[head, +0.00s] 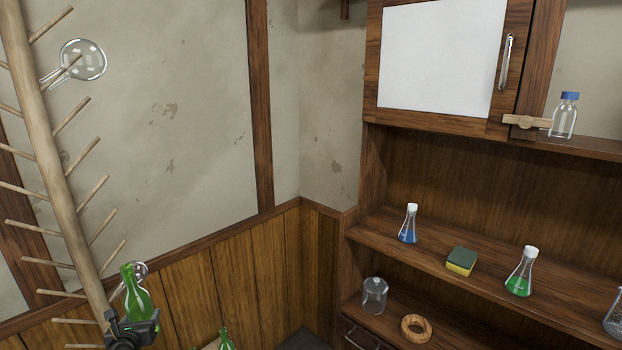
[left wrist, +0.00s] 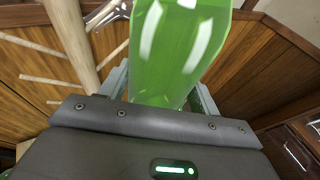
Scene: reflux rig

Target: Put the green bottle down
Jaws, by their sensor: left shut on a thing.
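A green bottle (head: 137,299) stands nearly upright, leaning slightly, at the lower left of the head view, beside a wooden drying post. My left gripper (head: 133,326) is shut on its lower part. In the left wrist view the green bottle (left wrist: 180,50) rises between the two fingers of my left gripper (left wrist: 160,100), and its top is cut off by the frame edge. What lies beneath the held bottle is hidden by the gripper. A second green bottle (head: 226,340) shows only its upper part at the bottom edge. My right gripper is not in view.
The wooden post (head: 50,150) with several pegs stands close to the left gripper; a round glass flask (head: 83,60) hangs on it. At right, shelves hold a blue flask (head: 408,226), a sponge (head: 461,261), a green flask (head: 520,275), a glass jar (head: 375,296) and a ring (head: 416,328).

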